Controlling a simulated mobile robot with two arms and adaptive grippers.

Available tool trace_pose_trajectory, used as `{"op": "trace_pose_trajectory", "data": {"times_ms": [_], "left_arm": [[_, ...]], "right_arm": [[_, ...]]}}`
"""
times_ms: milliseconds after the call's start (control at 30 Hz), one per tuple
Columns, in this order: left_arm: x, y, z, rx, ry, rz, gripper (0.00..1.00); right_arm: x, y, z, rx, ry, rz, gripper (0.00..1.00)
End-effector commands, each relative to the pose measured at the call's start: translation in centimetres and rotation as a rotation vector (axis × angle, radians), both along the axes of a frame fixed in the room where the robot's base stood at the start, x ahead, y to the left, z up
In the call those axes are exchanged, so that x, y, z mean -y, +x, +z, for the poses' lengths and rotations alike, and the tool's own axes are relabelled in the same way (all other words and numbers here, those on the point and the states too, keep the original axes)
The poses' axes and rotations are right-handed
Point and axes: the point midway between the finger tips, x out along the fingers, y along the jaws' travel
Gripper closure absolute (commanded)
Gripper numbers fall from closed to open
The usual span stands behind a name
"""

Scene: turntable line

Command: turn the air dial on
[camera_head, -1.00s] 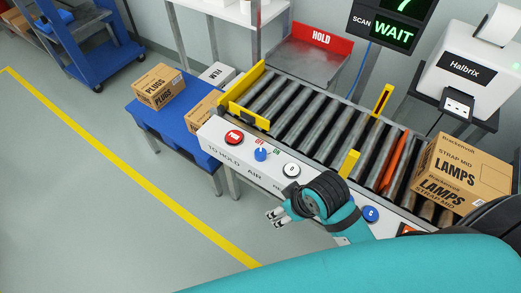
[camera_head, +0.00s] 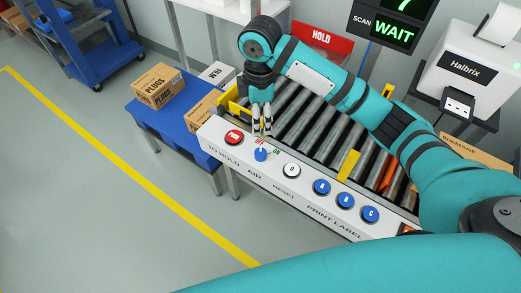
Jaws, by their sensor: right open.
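The air dial (camera_head: 261,154) is a blue knob on the white front panel (camera_head: 230,160), above the word AIR. Small OFF and ON marks sit just above it. The dial's pointer appears to be toward OFF, but it is small. My right gripper (camera_head: 262,133) points down just above and behind the dial, with its fingertips close to it. Its two fingers are open with nothing between them. I cannot tell whether the fingertips touch the dial. My left gripper is not in view.
A red button (camera_head: 234,137) is left of the dial and a white reset button (camera_head: 292,170) is right of it. Blue print buttons (camera_head: 346,201) follow. The roller conveyor (camera_head: 310,125) lies behind. A LAMPS box is mostly hidden by my arm. A screen (camera_head: 393,31) reads WAIT.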

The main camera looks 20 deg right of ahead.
Motion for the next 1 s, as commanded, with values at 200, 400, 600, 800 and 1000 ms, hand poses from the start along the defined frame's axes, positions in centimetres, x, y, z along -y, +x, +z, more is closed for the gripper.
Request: {"op": "trace_pose_trajectory", "data": {"times_ms": [200,400,600,800,1000], "left_arm": [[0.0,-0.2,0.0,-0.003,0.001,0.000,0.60],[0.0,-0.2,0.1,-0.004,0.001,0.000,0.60],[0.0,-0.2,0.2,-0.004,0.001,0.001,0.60],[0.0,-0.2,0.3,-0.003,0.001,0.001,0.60],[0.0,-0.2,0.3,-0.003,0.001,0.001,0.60]], "right_arm": [[0.7,0.5,-0.1,-0.011,-0.017,0.012,0.41],[0.7,0.4,-3.8,-0.013,-0.017,0.010,0.41],[0.7,0.4,-8.2,-0.011,-0.017,0.010,0.41],[0.6,0.4,-12.4,-0.010,-0.016,0.009,0.41],[0.6,0.5,-15.3,-0.008,-0.015,0.010,0.41]]}}
